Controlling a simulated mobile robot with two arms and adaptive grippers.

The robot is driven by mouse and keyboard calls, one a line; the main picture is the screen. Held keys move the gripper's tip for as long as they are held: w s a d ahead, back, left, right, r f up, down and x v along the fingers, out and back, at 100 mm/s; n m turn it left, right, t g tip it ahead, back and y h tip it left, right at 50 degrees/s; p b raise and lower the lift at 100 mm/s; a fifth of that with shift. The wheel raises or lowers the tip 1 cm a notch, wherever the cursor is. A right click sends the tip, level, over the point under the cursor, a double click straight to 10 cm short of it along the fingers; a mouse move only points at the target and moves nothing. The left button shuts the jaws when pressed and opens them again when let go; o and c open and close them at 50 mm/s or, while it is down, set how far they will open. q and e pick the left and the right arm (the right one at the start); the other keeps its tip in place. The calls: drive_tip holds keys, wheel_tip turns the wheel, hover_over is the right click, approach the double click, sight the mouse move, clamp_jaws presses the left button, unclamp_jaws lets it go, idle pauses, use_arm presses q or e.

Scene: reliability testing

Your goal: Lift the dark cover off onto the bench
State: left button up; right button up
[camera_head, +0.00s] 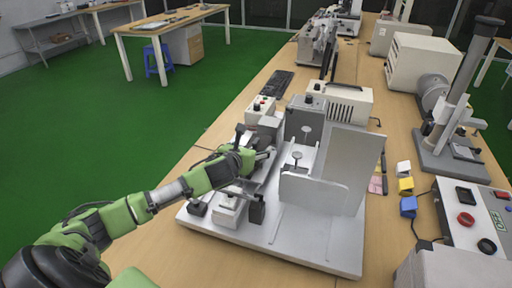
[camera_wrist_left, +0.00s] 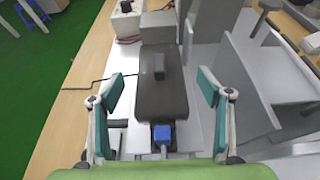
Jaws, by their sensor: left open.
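The dark cover (camera_wrist_left: 162,100) is a dark grey block with a small upright black knob on top, seen in the left wrist view. It sits on the light metal fixture plate (camera_head: 310,255). My left gripper (camera_wrist_left: 162,88) is open, with one green-padded finger on each side of the cover and visible gaps between. In the head view my left gripper (camera_head: 256,160) reaches over the fixture's left side and largely hides the cover. A blue piece (camera_wrist_left: 162,132) shows at the cover's near end. My right gripper is not in view.
The wooden bench (camera_head: 180,245) has a bare strip left of the fixture. Upright metal plates (camera_head: 348,165) stand to the right. A control box with knobs (camera_head: 262,110) and a keyboard (camera_head: 276,83) lie beyond. Coloured blocks (camera_head: 407,206) and a button panel (camera_head: 475,225) are at right.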

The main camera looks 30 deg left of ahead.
sight(254, 147)
use_arm(q)
drive_tip(key=shift+f+x, duration=0.2)
drive_tip(key=shift+x, duration=2.3)
drive_tip(key=shift+s, duration=0.1)
drive_tip(key=c, duration=1.2)
